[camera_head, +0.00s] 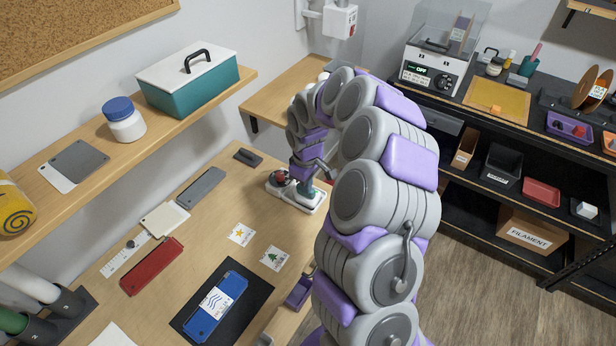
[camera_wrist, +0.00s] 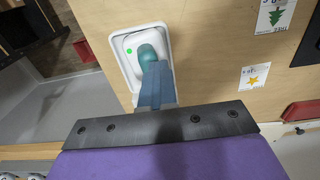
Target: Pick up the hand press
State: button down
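A small device with a white base (camera_head: 312,203), which looks like the hand press, sits on the wooden workbench near its far right end. A dark part with a red spot shows at its left end. In the wrist view its white base (camera_wrist: 130,78) carries a green dot. My gripper (camera_head: 306,188) is over the device, pointing down. In the wrist view my blue-grey gripper (camera_wrist: 155,84) overlaps the device, with a rounded teal part at its tip. The gripper hides part of the device. I cannot tell whether the fingers are closed on anything.
On the workbench (camera_head: 150,285) lie a red bar (camera_head: 152,267), a grey bar (camera_head: 201,187), star and tree cards, and a blue piece (camera_head: 215,306) on a black mat (camera_head: 252,290). A shelf (camera_head: 150,150) runs along the left wall. A dark rack (camera_head: 480,200) stands right.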

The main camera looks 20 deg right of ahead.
jog(key=s+a+r+p, duration=0.1)
jog(key=s+a, duration=0.6)
jog(key=s, duration=0.3)
jog(key=shift+a+r+p, duration=0.15)
jog(key=shift+p, duration=0.15)
jog(key=c, duration=1.8)
grip_release()
jog(key=shift+s+d, duration=0.15)
jog(key=shift+d, duration=0.6)
jog(key=o, duration=0.6)
jog(key=shift+a, duration=0.6)
jog(key=shift+o, duration=0.6)
jog(key=o, duration=0.7)
jog(key=shift+d, duration=0.45)
jog(key=shift+a, duration=0.1)
jog(key=shift+a, duration=0.2)
